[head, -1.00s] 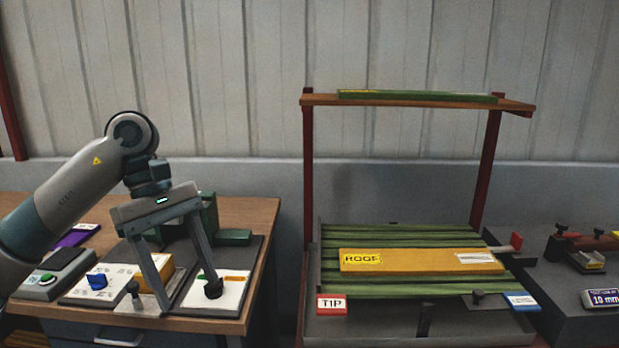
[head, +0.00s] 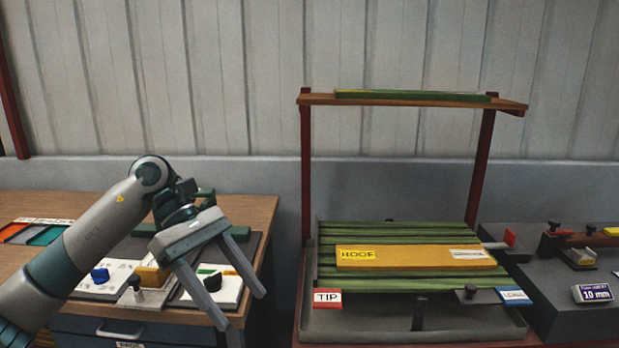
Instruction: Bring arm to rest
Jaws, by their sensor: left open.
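My left gripper (head: 240,308) is open and empty. It hangs over the front right edge of the wooden bench, its two fingers pointing down and to the right. My left arm (head: 95,240) comes in from the left and covers part of the bench. Behind the fingers is a white plate with a black knob (head: 212,282). Left of it are a yellow block (head: 150,276) and a white plate with a blue knob (head: 99,275). My right gripper is not in view.
A dark grey bench (head: 570,315) with small fixtures is at far right.

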